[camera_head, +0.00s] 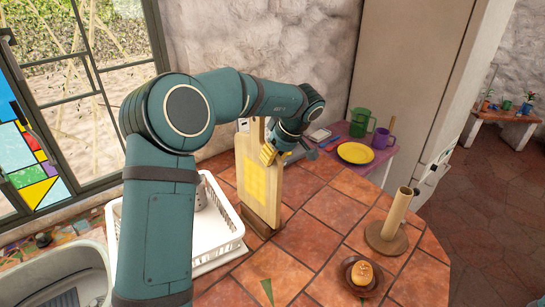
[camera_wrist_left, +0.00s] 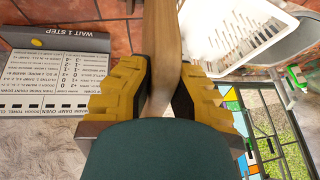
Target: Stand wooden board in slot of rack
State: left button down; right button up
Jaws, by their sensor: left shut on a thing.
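The wooden board (camera_head: 272,196) is pale with a yellow patterned patch and stands nearly upright on the counter. My left gripper (camera_head: 268,153) is shut on its upper part with yellow finger pads. The wrist view shows the board (camera_wrist_left: 162,50) edge-on between the pads of the left gripper (camera_wrist_left: 160,95). The board's lower end meets a low dark brown wooden base (camera_head: 264,229), which looks like the rack. I cannot tell whether the board sits inside a slot there. My right gripper is not in view.
A white dish rack (camera_head: 225,247) stands close left of the board, partly behind my arm. To the right are a wooden post holder (camera_head: 392,222) and a bun on a brown plate (camera_head: 350,284). A yellow plate (camera_head: 355,153) and mugs stand farther back. Tiles right of the board are clear.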

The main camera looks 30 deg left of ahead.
pick_arm(q)
jog(key=shift+w+d+r, duration=0.2)
jog(key=shift+w+d, duration=0.1)
jog(key=shift+w, duration=0.4)
jog(key=shift+w+a+f, duration=0.1)
jog(key=shift+w+f, duration=0.05)
jog(key=shift+f, duration=2.65)
dwell(1.5)
jog(key=c, duration=1)
grip_release()
jog(key=shift+f, duration=0.1)
jog(key=v, duration=1.2)
